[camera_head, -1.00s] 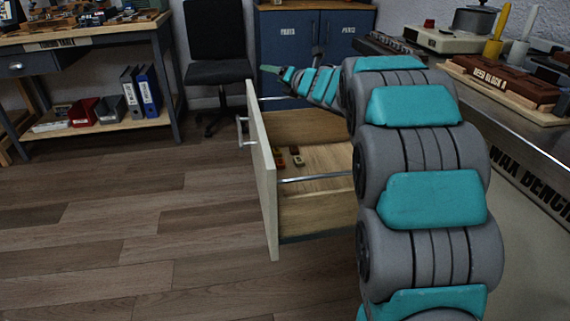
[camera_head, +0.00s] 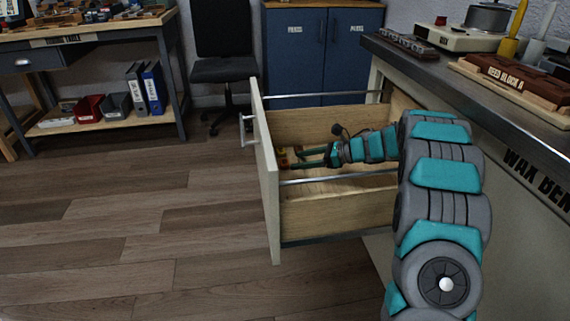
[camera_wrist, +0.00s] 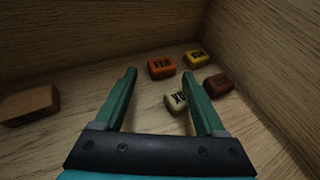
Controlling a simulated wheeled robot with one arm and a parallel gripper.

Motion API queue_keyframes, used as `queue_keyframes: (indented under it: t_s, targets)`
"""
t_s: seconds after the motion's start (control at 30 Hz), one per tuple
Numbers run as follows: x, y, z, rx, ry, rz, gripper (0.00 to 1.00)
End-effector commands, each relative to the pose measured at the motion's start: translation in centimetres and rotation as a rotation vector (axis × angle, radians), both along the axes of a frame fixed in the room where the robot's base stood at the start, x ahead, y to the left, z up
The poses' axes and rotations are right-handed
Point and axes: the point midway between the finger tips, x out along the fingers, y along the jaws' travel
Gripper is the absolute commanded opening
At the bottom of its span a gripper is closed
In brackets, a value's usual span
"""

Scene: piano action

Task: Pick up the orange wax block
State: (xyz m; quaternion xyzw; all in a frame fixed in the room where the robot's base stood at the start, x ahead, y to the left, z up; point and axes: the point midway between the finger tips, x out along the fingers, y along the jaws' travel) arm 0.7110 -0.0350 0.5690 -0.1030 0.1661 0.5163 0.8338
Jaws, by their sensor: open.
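The orange wax block (camera_wrist: 161,67) lies on the drawer floor in the wrist view, with dark lettering on its top. It sits ahead of my gripper (camera_wrist: 162,76), past the fingertips and roughly between their lines. My gripper is open and empty, with its two green fingers apart. In the head view my gripper (camera_head: 303,158) is inside the open drawer, near its front panel. The blocks are too small there to tell the orange one apart surely.
A cream block (camera_wrist: 176,102) lies near the right finger. A yellow block (camera_wrist: 196,58) and a dark red block (camera_wrist: 218,84) lie to the right. A brown block (camera_wrist: 29,104) lies at the left. The drawer (camera_head: 340,215) has wooden walls close around my gripper.

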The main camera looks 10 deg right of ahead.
Motion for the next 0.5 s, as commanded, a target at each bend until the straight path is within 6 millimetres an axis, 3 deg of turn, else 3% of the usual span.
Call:
queue_keyframes:
  t_s: [0.3,0.5]
  targets:
    - [1.8,3.2,-1.4,0.003,0.001,0.001,0.72]
    - [2.2,3.9,-1.8,0.000,-0.001,-0.002,0.72]
